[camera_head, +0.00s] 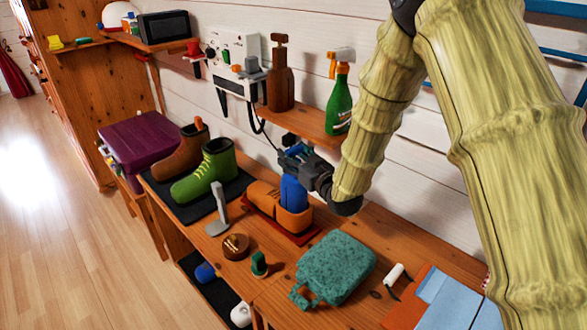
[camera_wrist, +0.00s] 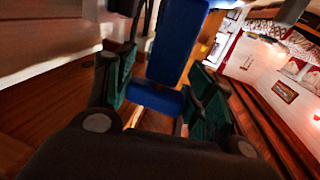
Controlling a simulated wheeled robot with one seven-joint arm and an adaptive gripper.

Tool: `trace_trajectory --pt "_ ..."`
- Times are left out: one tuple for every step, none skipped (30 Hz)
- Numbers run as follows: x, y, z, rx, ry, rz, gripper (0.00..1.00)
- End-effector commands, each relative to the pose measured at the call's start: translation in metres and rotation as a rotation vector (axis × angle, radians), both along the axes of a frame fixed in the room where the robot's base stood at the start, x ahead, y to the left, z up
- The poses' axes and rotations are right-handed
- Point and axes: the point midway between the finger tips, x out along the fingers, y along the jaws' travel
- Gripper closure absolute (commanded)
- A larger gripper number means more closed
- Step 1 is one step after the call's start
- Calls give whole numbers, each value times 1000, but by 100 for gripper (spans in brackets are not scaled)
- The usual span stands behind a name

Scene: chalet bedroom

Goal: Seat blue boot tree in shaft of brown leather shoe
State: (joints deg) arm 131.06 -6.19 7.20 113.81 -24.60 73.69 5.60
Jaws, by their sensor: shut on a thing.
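The blue boot tree (camera_head: 293,190) is upright below my gripper (camera_head: 296,162) in the head view. Its lower end is hidden at the collar of the brown leather shoe (camera_head: 263,195), an orange-brown low shoe on a red mat. It looks to be at or inside the shaft opening; how deep I cannot tell. In the wrist view the blue boot tree (camera_wrist: 176,45) runs between the green finger pads of my gripper (camera_wrist: 162,90), which is shut on it. The shoe is not clearly visible in the wrist view.
A green boot (camera_head: 205,175) and a brown boot (camera_head: 180,152) stand on a dark mat at left. A grey upright tool (camera_head: 218,208), a round brown tin (camera_head: 236,246) and a teal bag (camera_head: 335,268) lie in front. A shelf with a green spray bottle (camera_head: 339,105) is behind.

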Motion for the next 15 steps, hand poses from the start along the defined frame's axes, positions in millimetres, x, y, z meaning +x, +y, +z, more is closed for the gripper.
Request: trace_trajectory --pt "0 0 -3 0 0 0 100" --pt "0 0 -4 1 -1 0 100" --pt "0 0 -5 1 -1 0 100" --pt "0 0 -6 1 -2 0 100" --pt "0 0 -6 1 -2 0 100" --pt "0 0 -8 1 -2 0 100" --pt "0 0 -10 1 -1 0 100" --pt "0 0 -12 1 -1 0 100" --pt "0 0 -16 0 0 0 100" --pt "0 0 -19 -1 1 0 100" --pt "0 0 -23 -1 2 0 100" --pt "0 0 -27 -1 1 0 100" --pt "0 0 -31 -1 1 0 100" --pt "0 0 -35 -1 1 0 100" --pt "0 0 -38 0 0 -1 100"
